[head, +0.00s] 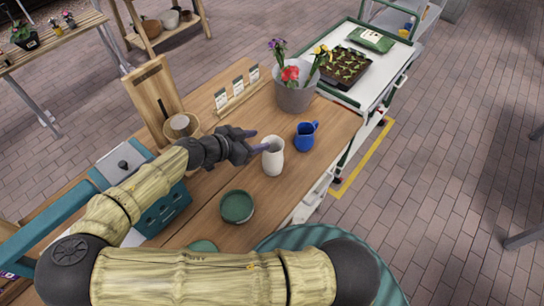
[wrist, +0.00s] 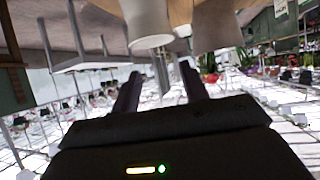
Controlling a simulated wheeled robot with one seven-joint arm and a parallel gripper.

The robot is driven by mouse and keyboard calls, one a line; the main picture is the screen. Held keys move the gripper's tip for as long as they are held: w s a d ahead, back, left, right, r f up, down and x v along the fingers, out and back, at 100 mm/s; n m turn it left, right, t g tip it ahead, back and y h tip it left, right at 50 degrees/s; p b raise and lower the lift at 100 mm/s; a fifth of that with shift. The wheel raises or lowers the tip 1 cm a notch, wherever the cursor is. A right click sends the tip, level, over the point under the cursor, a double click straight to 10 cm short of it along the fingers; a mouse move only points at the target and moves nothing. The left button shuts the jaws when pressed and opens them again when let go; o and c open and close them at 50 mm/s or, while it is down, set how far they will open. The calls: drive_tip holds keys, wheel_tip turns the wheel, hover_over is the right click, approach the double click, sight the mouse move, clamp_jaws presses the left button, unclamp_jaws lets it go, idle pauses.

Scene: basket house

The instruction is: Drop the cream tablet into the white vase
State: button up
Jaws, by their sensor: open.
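The white vase (head: 273,160) stands upright on the wooden table; it also shows upside down at the top of the wrist view (wrist: 147,20). My gripper (head: 259,141) is open, with its fingertips just left of the vase's rim and at about rim height in the head view. In the wrist view my two dark fingers (wrist: 158,90) are spread apart, with nothing visibly held between them. I cannot see the cream tablet in either view, and the inside of the vase is hidden.
A blue mug (head: 305,137) stands right of the vase, and a grey pot (head: 294,98) of flowers behind it. A green bowl (head: 237,207) sits in front. A wooden card holder (head: 240,97) stands at the back. A white cart (head: 372,65) adjoins the table's right.

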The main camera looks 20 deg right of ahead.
drive_tip(key=b+v, duration=0.2)
drive_tip(key=v, duration=0.9)
idle(0.4)
drive_tip(key=s+d+f+n+g+y, duration=0.2)
drive_tip(key=d+f+n+g+y, duration=0.15)
drive_tip(key=d+f, duration=0.2)
drive_tip(key=s+d+f+n+g+y, duration=0.3)
drive_tip(key=d+f+g+y, duration=0.1)
drive_tip(key=d, duration=0.3)
wheel_tip(320, 180, up, 9)
drive_tip(key=s+d+n+t+y, duration=0.2)
drive_tip(key=d+n+t+y, duration=0.1)
drive_tip(key=n+t, duration=0.2)
drive_tip(key=shift+n, duration=0.75)
drive_tip(key=shift+f+y, duration=0.1)
drive_tip(key=shift+y, duration=0.15)
